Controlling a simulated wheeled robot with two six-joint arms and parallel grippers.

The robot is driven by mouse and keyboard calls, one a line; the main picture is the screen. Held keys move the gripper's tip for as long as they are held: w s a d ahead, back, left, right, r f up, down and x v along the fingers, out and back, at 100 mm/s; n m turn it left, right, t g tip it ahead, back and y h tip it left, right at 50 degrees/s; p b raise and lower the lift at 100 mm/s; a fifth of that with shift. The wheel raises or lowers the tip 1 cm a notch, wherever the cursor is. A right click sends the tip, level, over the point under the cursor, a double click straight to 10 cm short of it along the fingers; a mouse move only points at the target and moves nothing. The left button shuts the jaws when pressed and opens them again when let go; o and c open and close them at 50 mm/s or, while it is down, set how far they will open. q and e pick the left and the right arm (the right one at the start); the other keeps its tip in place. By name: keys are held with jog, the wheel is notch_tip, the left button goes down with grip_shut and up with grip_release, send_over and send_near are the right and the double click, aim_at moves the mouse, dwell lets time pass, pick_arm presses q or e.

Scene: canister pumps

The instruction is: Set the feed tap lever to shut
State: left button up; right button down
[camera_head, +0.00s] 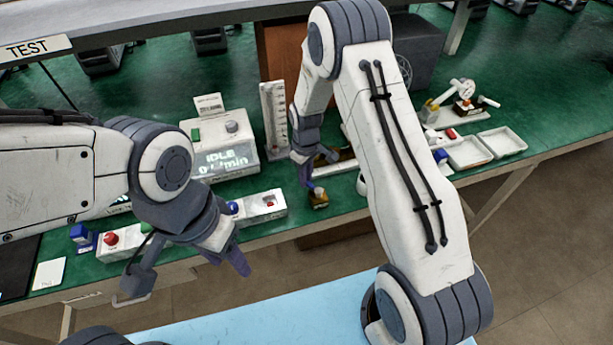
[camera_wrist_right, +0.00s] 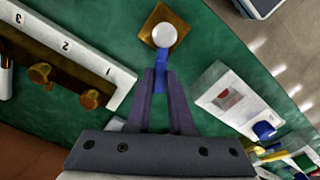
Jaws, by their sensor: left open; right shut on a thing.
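The feed tap appears in the right wrist view as a square brass base (camera_wrist_right: 176,17) with a round pale top. Its blue lever (camera_wrist_right: 161,58) points from the tap back toward my gripper. My right gripper (camera_wrist_right: 160,84) is shut on the lever, with the lever's end between its fingertips. In the head view, the brass tap (camera_head: 319,200) sits near the bench's front edge, and my right gripper (camera_head: 316,174) reaches down to it, partly covering the lever. My left gripper (camera_head: 228,262) is open and empty, in front of the bench edge.
A white strip numbered 1 to 3 (camera_wrist_right: 72,50) with brass knobs lies beside the tap. White trays (camera_head: 502,141) stand at the right. My right arm hides part of the bench.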

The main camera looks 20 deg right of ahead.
jog(key=c, duration=0.8)
grip_release()
notch_tip(320, 180, up, 10)
jog(key=b, duration=0.1)
jog(key=shift+r+b, duration=0.25)
jog(key=shift+b, duration=0.1)
